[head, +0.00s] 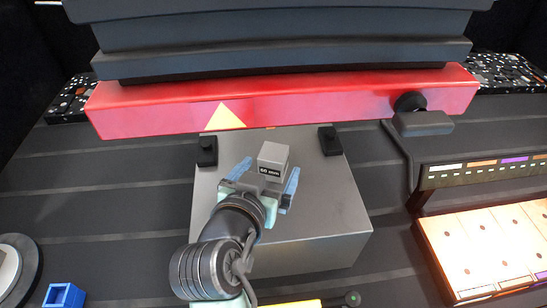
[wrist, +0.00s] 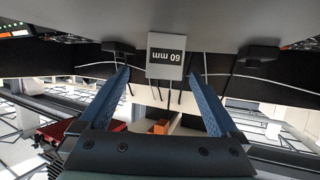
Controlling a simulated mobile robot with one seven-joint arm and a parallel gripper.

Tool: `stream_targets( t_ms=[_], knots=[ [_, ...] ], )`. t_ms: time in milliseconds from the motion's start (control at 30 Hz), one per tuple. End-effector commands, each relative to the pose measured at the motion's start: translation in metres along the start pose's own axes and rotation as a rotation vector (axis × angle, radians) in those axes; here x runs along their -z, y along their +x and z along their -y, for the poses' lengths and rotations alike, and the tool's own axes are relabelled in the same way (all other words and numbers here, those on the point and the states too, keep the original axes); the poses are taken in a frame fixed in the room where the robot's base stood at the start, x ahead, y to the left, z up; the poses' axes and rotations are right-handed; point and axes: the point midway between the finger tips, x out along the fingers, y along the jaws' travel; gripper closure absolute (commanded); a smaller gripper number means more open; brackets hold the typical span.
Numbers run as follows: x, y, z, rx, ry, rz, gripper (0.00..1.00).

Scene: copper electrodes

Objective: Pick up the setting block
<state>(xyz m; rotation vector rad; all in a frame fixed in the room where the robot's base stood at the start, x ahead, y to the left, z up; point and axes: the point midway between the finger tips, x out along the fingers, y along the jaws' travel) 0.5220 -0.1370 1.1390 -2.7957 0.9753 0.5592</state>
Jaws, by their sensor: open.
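The setting block (head: 273,157) is a small light grey block with a dark label reading "60 mm". It rests on the large grey metal block (head: 310,235) near the middle of the head view. In the wrist view the setting block (wrist: 166,55) appears upside down, at top centre. My gripper (head: 266,179) is open, with one blue finger on each side of the setting block. In the wrist view the fingertips of my gripper (wrist: 160,76) flank the block with gaps on both sides.
Two black clamps (head: 206,151) (head: 330,140) stand at the grey block's back corners. A red bar (head: 310,98) with a yellow triangle crosses behind. A copper-coloured tray (head: 490,247) lies right, and a small blue open box (head: 63,297) lower left.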

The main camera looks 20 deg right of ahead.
Motion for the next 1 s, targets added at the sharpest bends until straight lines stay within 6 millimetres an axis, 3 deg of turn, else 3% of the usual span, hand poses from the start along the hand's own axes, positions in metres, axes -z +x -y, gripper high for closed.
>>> stream_targets(
  t_ms=[333,500,767,833,1000],
  knots=[
    [0.013,0.033,0.006,-0.001,0.001,0.001,0.03],
    [0.01,0.051,0.006,-0.001,0.0,0.0,0.03],
    [0.01,0.054,0.006,0.0,0.001,-0.001,0.03],
    [0.01,0.054,0.006,0.0,0.001,-0.001,0.1],
    [0.01,0.053,0.006,0.001,0.001,-0.001,0.4]
  ],
)
